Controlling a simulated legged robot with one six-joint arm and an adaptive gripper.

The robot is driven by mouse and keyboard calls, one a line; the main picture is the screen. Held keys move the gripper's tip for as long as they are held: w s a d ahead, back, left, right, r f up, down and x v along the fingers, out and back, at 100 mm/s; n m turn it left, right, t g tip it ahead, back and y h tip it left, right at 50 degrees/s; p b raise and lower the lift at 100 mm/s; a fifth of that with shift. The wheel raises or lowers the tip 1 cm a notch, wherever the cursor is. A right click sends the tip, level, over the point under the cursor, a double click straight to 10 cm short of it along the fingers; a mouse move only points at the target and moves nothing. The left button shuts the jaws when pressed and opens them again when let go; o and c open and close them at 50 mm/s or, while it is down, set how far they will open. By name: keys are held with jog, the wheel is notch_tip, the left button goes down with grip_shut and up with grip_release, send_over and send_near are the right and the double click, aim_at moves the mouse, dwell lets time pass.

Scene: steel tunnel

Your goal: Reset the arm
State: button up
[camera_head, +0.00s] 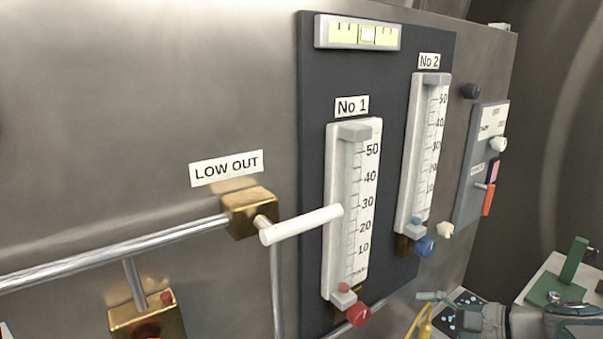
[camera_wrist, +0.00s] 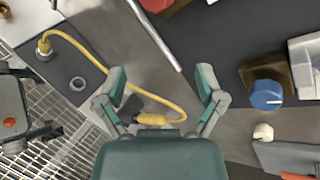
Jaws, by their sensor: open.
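My gripper (camera_wrist: 163,98) shows in the wrist view with its two green fingers spread apart, open. A yellow cable (camera_wrist: 100,62) with a yellow plug (camera_wrist: 152,119) passes behind the space between the fingers. I see no finger closed on it, and cannot tell how far away it is. In the head view, part of my green-and-grey gripper is low at the right, beside a yellow piece (camera_head: 424,322), below the No 2 gauge (camera_head: 421,160). The rest of the gripper there is partly cut off by the picture's lower edge.
In the head view, the No 1 gauge (camera_head: 349,215) has a red knob (camera_head: 358,314). A white lever (camera_head: 300,225) sticks out from the brass LOW OUT valve (camera_head: 248,212). In the wrist view, a blue knob (camera_wrist: 266,94) is right of my fingers, and metal grating (camera_wrist: 50,150) lies lower left.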

jog(key=s+a+f+n+g+h, duration=0.2)
jog(key=s+a+f+n+h, duration=0.2)
jog(key=s+n+h, duration=0.6)
jog(key=a+n, duration=0.1)
jog(key=n, duration=0.5)
jog(key=shift+s+f+g, duration=0.15)
jog(key=shift+g, duration=0.15)
